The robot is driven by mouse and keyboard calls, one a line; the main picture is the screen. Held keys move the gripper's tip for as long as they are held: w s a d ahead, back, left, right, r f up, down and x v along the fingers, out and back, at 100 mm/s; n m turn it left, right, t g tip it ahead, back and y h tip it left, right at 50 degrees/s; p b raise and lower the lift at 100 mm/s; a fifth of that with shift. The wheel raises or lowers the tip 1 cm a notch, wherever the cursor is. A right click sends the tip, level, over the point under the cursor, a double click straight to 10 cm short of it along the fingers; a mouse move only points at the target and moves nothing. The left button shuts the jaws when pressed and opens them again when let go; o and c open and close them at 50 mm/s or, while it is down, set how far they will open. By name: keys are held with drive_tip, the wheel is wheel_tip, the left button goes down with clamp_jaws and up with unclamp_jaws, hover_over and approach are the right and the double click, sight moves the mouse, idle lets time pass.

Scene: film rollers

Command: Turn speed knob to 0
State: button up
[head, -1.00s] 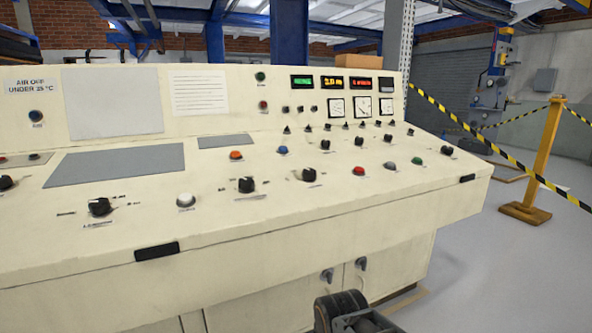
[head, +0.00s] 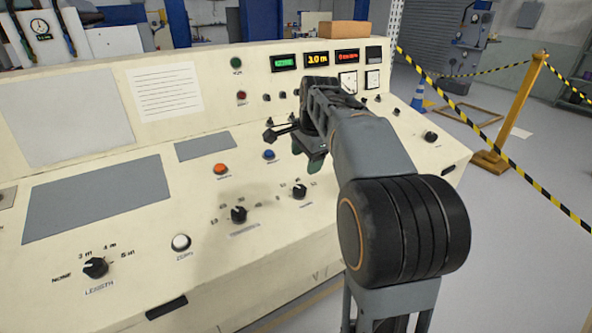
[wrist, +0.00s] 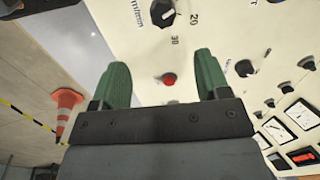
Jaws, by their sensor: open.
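A black knob (wrist: 163,12) with a pale mark shows at the top edge of the wrist view. Beside it are "m/min" and the numbers 20 and 30, which fits the speed knob. It appears to be the rightmost front-row knob (head: 299,191) in the head view, where its label is too small to read. I cannot tell its exact setting. My gripper (wrist: 162,62) has its green fingers wide apart and empty, with a red button (wrist: 169,79) seen between them. In the head view my gripper (head: 293,147) is above the panel, beyond that knob, apart from it.
The LENGTH knob (head: 95,267), a white button (head: 181,242) and another knob (head: 239,214) line the panel's front. Orange (head: 221,169) and blue (head: 269,155) buttons lie behind. A yellow barrier post (head: 515,110) stands right; my arm hides part of the panel.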

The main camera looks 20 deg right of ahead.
sight(300, 188)
drive_tip(key=b+x, duration=0.1)
drive_tip(key=x, duration=0.5)
drive_tip(key=b+x, duration=0.1)
drive_tip(key=x, duration=0.6)
drive_tip(key=shift+w+d+b, duration=0.1)
drive_tip(key=shift+w+b, duration=0.15)
drive_tip(key=shift+b, duration=0.15)
drive_tip(key=c, duration=0.9)
